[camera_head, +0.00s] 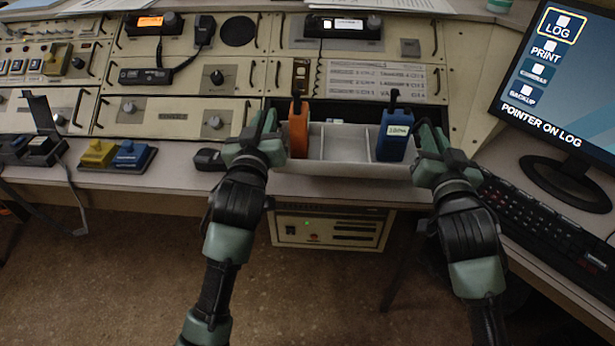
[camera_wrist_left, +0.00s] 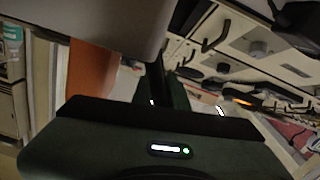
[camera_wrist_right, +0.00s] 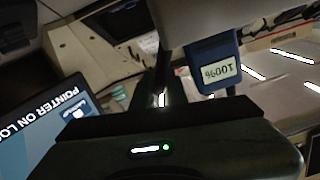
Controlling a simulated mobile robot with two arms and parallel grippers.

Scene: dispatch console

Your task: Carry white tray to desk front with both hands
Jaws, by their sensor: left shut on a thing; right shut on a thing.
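The white tray (camera_head: 345,169) is at the front edge of the desk, in the middle of the head view, with divided compartments. An orange handheld radio (camera_head: 298,132) stands in its left compartment and a blue radio (camera_head: 394,137) with a white label stands in its right compartment. My left gripper (camera_head: 262,132) is shut on the tray's left end. My right gripper (camera_head: 428,142) is shut on its right end. The tray wall fills the top of the left wrist view (camera_wrist_left: 110,25) and the right wrist view (camera_wrist_right: 210,18). The fingertips are partly hidden.
A monitor (camera_head: 560,85) and keyboard (camera_head: 545,225) are at the right. Yellow and blue pedal-like blocks (camera_head: 115,155) and a small black object (camera_head: 209,159) sit left of the tray. Console panels (camera_head: 180,115) rise behind. A rack unit (camera_head: 330,228) is under the desk.

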